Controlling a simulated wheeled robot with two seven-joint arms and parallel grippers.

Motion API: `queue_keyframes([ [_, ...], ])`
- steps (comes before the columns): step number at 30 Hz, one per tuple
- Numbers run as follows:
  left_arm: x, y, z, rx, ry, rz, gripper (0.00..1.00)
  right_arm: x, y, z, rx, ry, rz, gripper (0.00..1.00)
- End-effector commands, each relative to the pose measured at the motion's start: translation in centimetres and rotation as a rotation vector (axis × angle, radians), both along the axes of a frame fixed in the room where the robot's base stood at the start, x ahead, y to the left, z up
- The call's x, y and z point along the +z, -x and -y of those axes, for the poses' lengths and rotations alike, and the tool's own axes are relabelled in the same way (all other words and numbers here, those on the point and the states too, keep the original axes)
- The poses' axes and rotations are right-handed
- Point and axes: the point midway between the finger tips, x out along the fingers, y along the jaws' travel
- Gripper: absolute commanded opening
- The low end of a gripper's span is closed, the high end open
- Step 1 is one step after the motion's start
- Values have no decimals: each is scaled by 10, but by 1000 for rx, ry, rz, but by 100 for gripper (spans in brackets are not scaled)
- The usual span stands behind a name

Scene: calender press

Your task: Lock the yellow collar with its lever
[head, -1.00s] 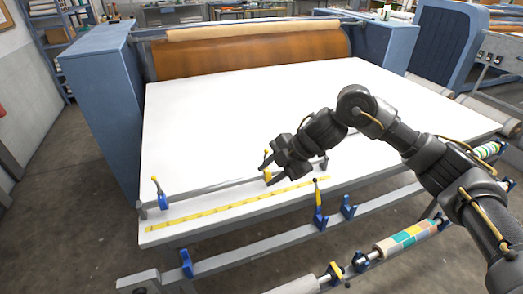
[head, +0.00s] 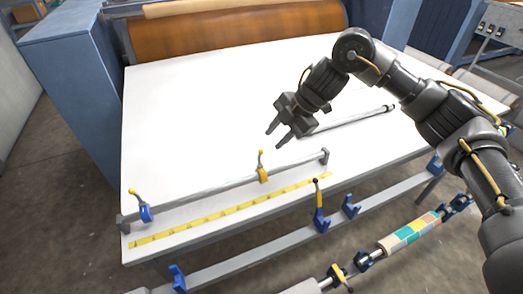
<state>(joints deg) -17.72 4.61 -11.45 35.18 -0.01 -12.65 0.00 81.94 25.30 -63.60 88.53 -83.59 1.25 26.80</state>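The yellow collar (head: 263,176) sits on a grey bar (head: 205,191) that runs along the front of the white table. My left gripper is not in view.
A blue collar (head: 145,213) with a tilted yellow-tipped lever sits at the bar's left. A yellow ruler strip (head: 225,211) lies in front of the bar. Another grey rod (head: 355,121) lies behind my gripper. The left of the white tabletop (head: 190,120) is clear.

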Motion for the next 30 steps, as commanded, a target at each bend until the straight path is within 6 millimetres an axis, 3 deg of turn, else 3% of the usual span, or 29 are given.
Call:
queue_keyframes([
  [5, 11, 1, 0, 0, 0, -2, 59, -29, -2, -18, 0, -2, -7, 33],
  [9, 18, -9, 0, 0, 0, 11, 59, -50, -4, -28, -3, 0, -6, 33],
  [15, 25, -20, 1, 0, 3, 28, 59, -69, -7, -39, -4, 0, -2, 33],
  [26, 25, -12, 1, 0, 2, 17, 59, -76, -8, -41, -4, 0, -1, 33],
  [30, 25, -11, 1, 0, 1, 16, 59, -76, -8, -41, -5, 1, 0, 19],
])
